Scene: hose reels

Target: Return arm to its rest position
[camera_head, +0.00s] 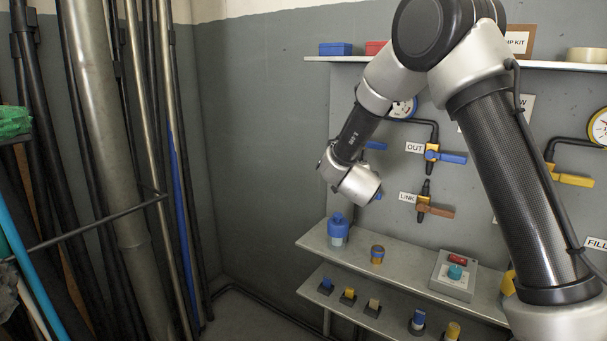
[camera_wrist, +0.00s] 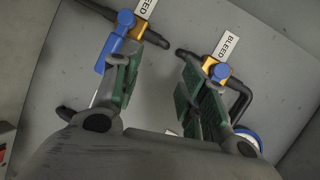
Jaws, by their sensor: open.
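My gripper (camera_wrist: 160,72) shows in the wrist view with its two green-padded fingers apart and nothing between them. Beyond the fingertips are a bleed valve with a blue lever (camera_wrist: 107,50) at upper left and another bleed valve with a blue knob (camera_wrist: 220,71) at right. The fingers partly cover both valves; I cannot tell whether they touch. In the head view my arm is raised and bent in front of the wall panel. Its wrist hangs left of the link valve (camera_head: 424,206), and the fingers are hidden or too small to make out.
The out valve (camera_head: 432,153) and a gauge (camera_head: 598,128) are on the panel. Pipes (camera_head: 115,130) stand at left; the space between is open.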

